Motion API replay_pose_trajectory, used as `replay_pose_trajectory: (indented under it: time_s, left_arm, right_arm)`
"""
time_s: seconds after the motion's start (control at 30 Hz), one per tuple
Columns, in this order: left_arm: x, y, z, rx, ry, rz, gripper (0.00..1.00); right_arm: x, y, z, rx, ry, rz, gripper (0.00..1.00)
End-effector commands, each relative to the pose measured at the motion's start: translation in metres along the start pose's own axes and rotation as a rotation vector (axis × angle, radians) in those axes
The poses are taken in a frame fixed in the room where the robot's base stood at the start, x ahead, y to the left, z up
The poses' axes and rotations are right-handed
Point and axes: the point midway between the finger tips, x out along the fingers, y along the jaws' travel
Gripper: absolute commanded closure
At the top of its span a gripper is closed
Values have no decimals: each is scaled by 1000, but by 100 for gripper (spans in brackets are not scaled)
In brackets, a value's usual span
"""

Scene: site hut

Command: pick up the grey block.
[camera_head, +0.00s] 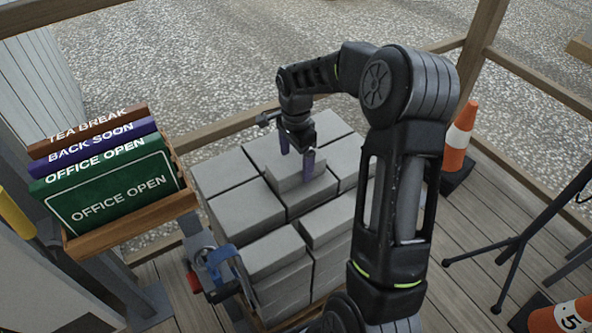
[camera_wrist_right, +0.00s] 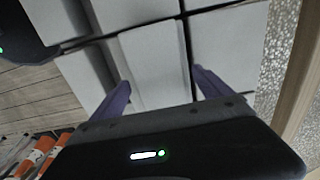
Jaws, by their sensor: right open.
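A grey block (camera_head: 286,182) lies on top of a stack of similar grey blocks and sits a little higher than those around it. My right gripper (camera_head: 297,161) points down over it, with its two purple fingers apart. In the right wrist view the grey block (camera_wrist_right: 155,62) lies between the two fingertips (camera_wrist_right: 161,86), with a finger on either side. I cannot tell whether the fingers touch it. The gripper partly hides the block's top in the head view. My left gripper is not in view.
Other grey blocks (camera_head: 246,210) surround it closely. A wooden rack (camera_head: 135,222) of signs stands left. A blue, red and grey tool (camera_head: 215,268) is at the stack's front left. An orange cone (camera_head: 460,138) and a black tripod (camera_head: 515,243) stand right; wooden rails (camera_head: 225,132) run behind.

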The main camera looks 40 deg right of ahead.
Motion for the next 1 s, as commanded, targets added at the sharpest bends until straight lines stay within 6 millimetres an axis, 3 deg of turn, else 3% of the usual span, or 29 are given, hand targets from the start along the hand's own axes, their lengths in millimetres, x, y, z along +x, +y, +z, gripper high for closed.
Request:
replay_pose_trajectory:
  time_s: [0.1,0.67,1.0]
  left_arm:
    - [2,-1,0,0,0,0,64]
    - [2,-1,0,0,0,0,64]
    - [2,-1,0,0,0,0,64]
  right_arm:
    - [9,0,0,0,0,1,11]
    - [8,0,0,0,1,0,11]
    - [8,0,0,0,1,0,36]
